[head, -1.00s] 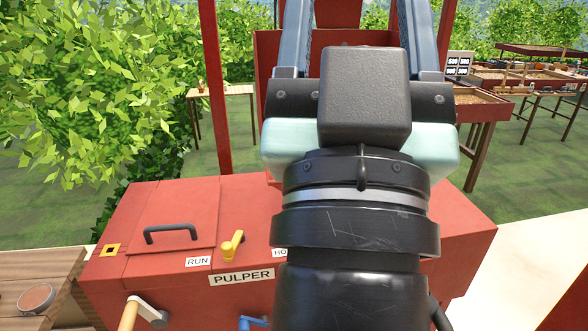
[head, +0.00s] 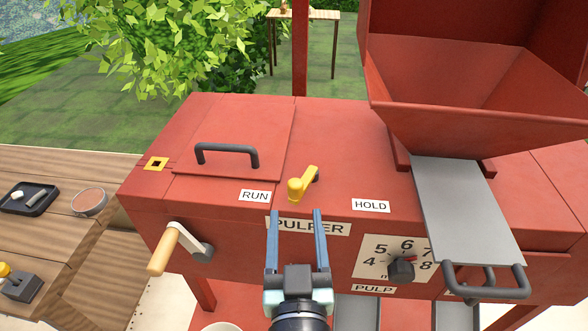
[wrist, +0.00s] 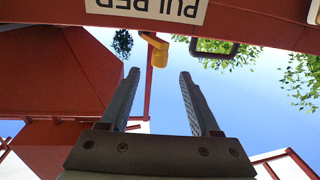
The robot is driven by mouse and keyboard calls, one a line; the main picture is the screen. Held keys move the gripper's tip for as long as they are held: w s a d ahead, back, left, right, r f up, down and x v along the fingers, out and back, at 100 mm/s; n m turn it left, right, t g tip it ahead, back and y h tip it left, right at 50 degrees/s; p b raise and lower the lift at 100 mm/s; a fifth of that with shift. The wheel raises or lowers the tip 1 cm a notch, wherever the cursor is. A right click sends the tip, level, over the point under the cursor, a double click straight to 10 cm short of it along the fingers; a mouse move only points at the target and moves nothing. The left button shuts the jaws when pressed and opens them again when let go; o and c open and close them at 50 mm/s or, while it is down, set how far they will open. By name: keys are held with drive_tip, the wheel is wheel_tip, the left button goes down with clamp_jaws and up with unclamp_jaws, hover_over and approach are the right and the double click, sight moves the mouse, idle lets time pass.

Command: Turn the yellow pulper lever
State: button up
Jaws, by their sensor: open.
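The yellow pulper lever (head: 298,187) stands on the top of the red pulper (head: 340,135), between the RUN label (head: 255,196) and the HOLD label (head: 371,206). Its arm slants up and to the right in the head view. My gripper (head: 295,213) is open and empty, in front of the PULPER label (head: 327,227) and a little below the lever, apart from it. In the wrist view the lever (wrist: 158,52) shows beyond and between the two fingers (wrist: 158,74).
A black handle (head: 227,154) sits on the lid to the left. A wooden-gripped crank (head: 164,248) sticks out of the front. A wooden table (head: 60,175) stands left.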

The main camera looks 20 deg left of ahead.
sight(304, 179)
drive_tip(key=p+x, duration=0.1)
drive_tip(key=x, duration=1)
drive_tip(key=shift+w+p, duration=0.1)
drive_tip(key=shift+p, duration=0.2)
clamp_jaws()
idle(0.9)
